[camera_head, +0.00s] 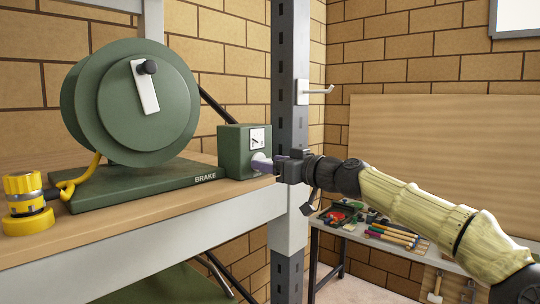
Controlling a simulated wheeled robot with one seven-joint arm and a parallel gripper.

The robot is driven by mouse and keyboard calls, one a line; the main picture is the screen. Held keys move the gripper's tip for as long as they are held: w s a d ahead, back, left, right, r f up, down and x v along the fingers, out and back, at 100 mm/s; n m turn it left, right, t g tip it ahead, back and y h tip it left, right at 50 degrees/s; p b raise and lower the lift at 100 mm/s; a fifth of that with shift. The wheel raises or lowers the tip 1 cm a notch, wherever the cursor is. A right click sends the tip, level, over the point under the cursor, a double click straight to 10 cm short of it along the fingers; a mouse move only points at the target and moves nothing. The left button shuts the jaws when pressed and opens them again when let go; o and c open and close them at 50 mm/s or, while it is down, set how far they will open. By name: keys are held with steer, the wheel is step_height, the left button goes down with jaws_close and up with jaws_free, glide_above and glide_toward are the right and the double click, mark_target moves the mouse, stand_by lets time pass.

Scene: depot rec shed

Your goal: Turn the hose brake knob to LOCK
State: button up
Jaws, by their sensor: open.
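The green hose reel (145,105) stands on a green base marked BRAKE (205,177) on the wooden shelf. At the base's right end is a green brake box (232,155) with a small white dial plate (257,137) carrying a dark mark, too small to read. Below the plate, a pale lilac knob (260,164) sticks out of the box's face. My gripper (276,164) reaches in from the right with its fingers at the knob. The fingers are open; the view does not show clearly whether they touch it. The knob's pointer and setting are not readable.
A yellow hose fitting (27,205) sits at the shelf's left. A workbench with tools (390,236) stands lower right. A wooden board (440,150) leans behind my arm.

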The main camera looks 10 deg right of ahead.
steer(key=shift+w+a, duration=0.35)
steer(key=shift+w, duration=0.15)
steer(key=c, duration=1)
